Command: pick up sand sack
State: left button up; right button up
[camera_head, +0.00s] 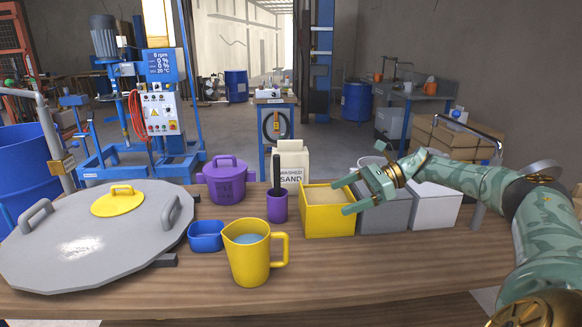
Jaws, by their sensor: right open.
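The sand sack (292,161) is a cream bag with "WASHED SAND" printed on it. It stands upright behind the yellow box, and its lower part is hidden by the purple cup and the box. My right gripper (345,196) reaches in from the right, with its fingers pointing left over the yellow box (329,220). Its jaws are apart with nothing between them. It is to the right of the sack and nearer to me, not touching it. My left gripper is not in view.
A purple cup (277,207) with a dark handle, a purple lidded pot (226,181), a yellow jug (249,256) and a small blue tray (206,237) crowd the wooden table (350,265). A large grey lid (90,245) covers the left. Grey and white boxes (433,206) stand at right.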

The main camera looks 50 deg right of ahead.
aim_at(295, 160)
jog(key=i+l, duration=0.2)
jog(key=l, duration=0.15)
jog(key=i+l, duration=0.2)
jog(key=l, duration=0.15)
jog(key=i+l, duration=0.2)
jog(key=l, duration=0.15)
jog(key=i+l, duration=0.15)
jog(key=l, duration=0.2)
